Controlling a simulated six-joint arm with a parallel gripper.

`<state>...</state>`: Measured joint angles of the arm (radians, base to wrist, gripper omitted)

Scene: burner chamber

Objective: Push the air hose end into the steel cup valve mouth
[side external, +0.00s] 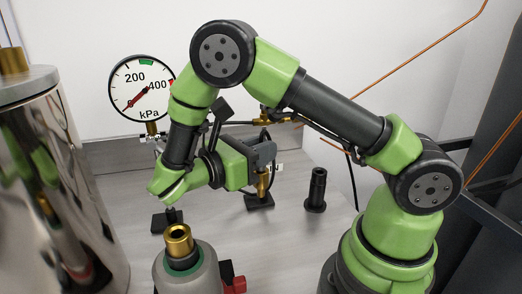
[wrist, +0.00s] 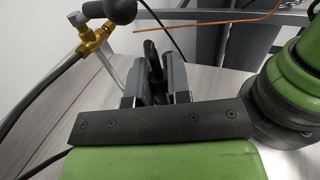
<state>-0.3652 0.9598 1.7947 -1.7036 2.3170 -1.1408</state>
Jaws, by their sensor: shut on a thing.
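My gripper (side external: 264,155) is side-on above the middle of the bench, its dark jaws pointing right. In the wrist view my gripper (wrist: 156,78) is shut on a narrow dark piece (wrist: 151,57), seemingly the air hose end; its tip is hard to make out. A grey metal cup (side external: 186,272) with a brass mouth (side external: 179,241) stands upright at the front, left of and below the gripper, clearly apart from it. A large polished steel vessel (side external: 50,190) with a brass top piece (side external: 13,60) stands at the far left. Which one is the steel cup valve is not certain.
A pressure gauge (side external: 141,88) stands at the back left. A black upright cylinder (side external: 316,190) stands right of the gripper. A red part (side external: 236,284) sits beside the grey cup. Bare bench lies between them.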

